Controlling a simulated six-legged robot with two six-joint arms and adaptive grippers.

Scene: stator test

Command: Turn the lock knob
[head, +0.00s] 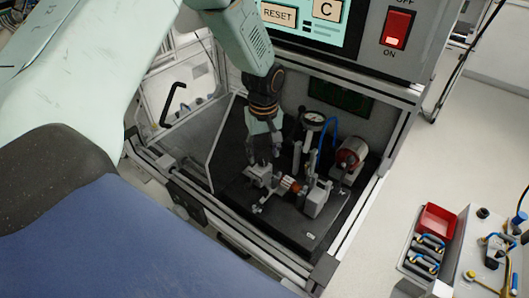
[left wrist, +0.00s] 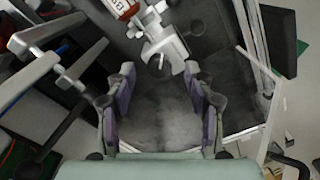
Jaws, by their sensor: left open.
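My left gripper (head: 263,155) reaches down into the test cabinet. Its fingers are apart and nothing is between them, as the left wrist view (left wrist: 160,95) shows. A grey metal clamp block (head: 259,177) is just below the fingertips in the head view. In the left wrist view the block (left wrist: 165,42) lies just beyond the fingertips, with a dark round knob (left wrist: 155,64) on its near side; I cannot tell for sure that this is the lock knob. A copper-coloured stator (head: 290,185) sits beside the block on the dark fixture plate (head: 268,218). My right gripper is not in view.
A pressure gauge (head: 313,121) with blue tubing and a red-faced round part (head: 350,156) stand behind the fixture. A clear door (head: 212,135) stands open at left. The control panel (head: 352,40) overhangs the cabinet.

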